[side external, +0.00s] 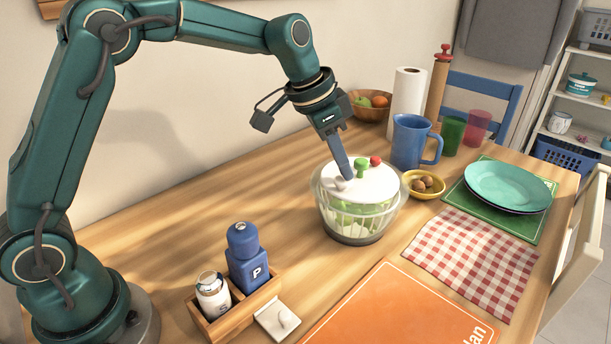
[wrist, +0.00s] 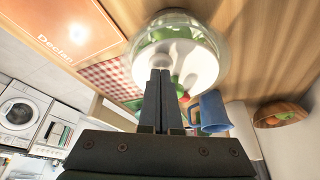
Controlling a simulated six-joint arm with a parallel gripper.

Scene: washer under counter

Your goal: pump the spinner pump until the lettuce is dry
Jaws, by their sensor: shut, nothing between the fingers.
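The salad spinner (side external: 360,215) stands on the wooden table, a clear bowl with a white lid (side external: 372,184) and green lettuce (side external: 357,217) inside. A green knob (side external: 361,167) and a red knob (side external: 376,161) stand up at the lid's far side. My gripper (side external: 345,178) is shut and empty, pointing down at the left part of the lid, over a pale round knob there. I cannot tell whether the tips touch it. In the wrist view the shut fingers (wrist: 160,75) overlap the white lid (wrist: 197,62), and the clear bowl (wrist: 185,18) shows above.
A blue mug (side external: 408,142) and a yellow bowl (side external: 425,185) with brown items stand close right of the spinner. A wooden caddy (side external: 242,312) with a blue bottle sits at front left. An orange mat (side external: 390,312), checked cloth (side external: 470,258) and plates (side external: 507,185) lie to the right.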

